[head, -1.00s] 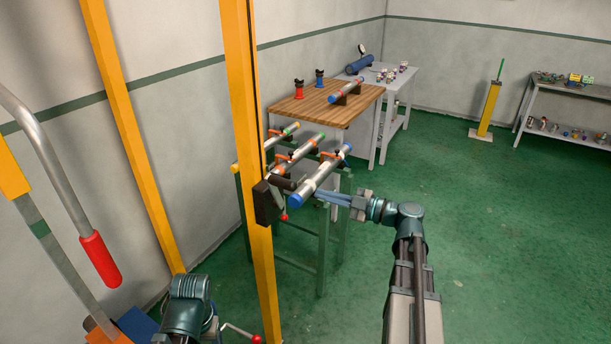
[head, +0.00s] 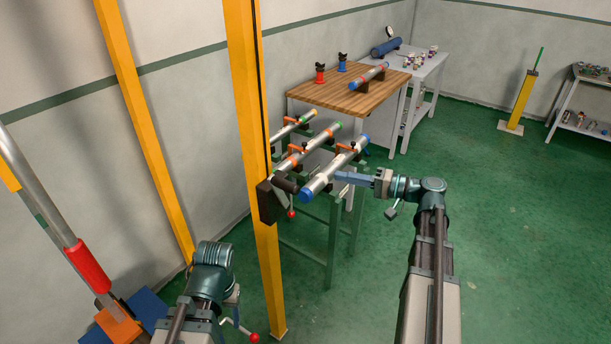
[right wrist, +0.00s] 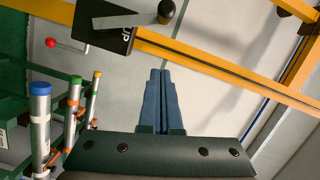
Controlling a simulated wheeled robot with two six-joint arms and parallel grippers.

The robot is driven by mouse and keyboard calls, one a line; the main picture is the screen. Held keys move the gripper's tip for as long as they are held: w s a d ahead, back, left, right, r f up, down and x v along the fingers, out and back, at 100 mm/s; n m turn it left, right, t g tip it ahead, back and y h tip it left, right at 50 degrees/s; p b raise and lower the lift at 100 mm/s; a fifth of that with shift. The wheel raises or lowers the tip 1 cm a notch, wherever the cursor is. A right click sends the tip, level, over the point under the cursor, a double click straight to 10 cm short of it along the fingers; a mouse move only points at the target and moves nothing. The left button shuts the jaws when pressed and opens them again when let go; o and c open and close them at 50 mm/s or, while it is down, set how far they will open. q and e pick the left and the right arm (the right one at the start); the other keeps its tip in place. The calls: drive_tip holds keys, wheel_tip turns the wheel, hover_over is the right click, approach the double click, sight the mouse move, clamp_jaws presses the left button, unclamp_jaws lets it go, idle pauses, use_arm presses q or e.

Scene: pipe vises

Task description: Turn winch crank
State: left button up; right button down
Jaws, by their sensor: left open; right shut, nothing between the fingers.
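The winch is a black box (head: 271,201) on the yellow post (head: 250,120). In the head view the dark crank handle (head: 285,184) points right, close to the blue-ended pipe. My right gripper (head: 338,176) is shut and empty, right of the handle and apart from it. Its blue fingers (right wrist: 160,72) point towards the post in the wrist view. My left arm is low left; its fingers are hidden.
Several pipes lie in vises on a green stand (head: 330,240) beside the winch; the blue-ended pipe (head: 335,168) is nearest my right gripper. A red-ball lever (head: 291,213) hangs below the winch handle. A red-gripped bar (head: 88,265) stands left.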

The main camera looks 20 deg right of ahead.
drive_tip(key=w+a+f+b, duration=0.1)
drive_tip(key=w+a, duration=0.3)
drive_tip(key=a, duration=0.7)
drive_tip(key=shift+f, duration=0.25)
drive_tip(key=shift+s, duration=0.15)
drive_tip(key=shift+s+a+f+n, duration=0.1)
drive_tip(key=shift+s+a+n, duration=0.15)
drive_tip(key=shift+a+n, duration=0.1)
